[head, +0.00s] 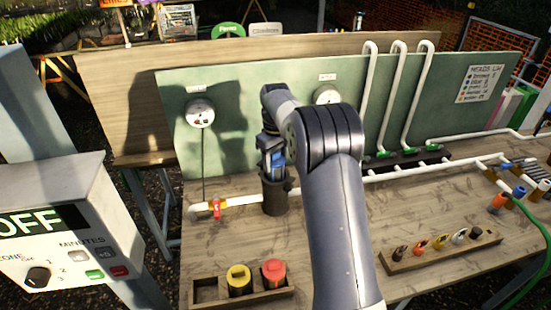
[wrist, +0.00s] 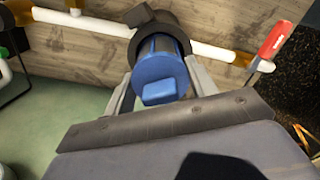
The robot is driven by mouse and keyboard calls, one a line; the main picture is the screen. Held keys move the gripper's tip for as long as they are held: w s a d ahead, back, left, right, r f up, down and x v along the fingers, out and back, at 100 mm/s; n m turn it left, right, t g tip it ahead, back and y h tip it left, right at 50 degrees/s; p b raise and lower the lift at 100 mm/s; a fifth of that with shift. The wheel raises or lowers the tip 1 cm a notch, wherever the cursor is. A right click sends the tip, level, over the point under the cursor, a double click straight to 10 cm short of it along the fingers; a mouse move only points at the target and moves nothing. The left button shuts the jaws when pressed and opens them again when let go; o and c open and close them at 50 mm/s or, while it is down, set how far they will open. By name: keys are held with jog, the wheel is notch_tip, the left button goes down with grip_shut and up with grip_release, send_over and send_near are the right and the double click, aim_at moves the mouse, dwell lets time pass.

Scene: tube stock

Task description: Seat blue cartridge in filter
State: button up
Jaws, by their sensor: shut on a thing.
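The blue cartridge (wrist: 158,72) is between the fingers of my gripper (wrist: 160,88) in the wrist view, with its square blue knob toward the camera. My gripper is shut on it. Its far end is at or inside the mouth of the dark filter housing (wrist: 150,22); how deep it sits I cannot tell. In the head view the filter housing (head: 275,193) stands upright on the bench, in line with the white pipe. My gripper (head: 270,160) is directly above it, with the blue cartridge (head: 268,145) partly hidden by the fingers and wrist.
A wooden rack (head: 240,298) at the front holds a yellow cartridge (head: 239,280) and a red cartridge (head: 274,276); its left slot is empty. A red valve handle (head: 217,208) is left of the housing. A nozzle rack (head: 440,252) is at right. A control box (head: 75,225) stands at left.

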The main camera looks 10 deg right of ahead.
jog(key=shift+f+b, duration=0.85)
jog(key=shift+f, duration=1)
dwell(0.3)
jog(key=shift+s+f, duration=0.1)
jog(key=shift+f, duration=0.1)
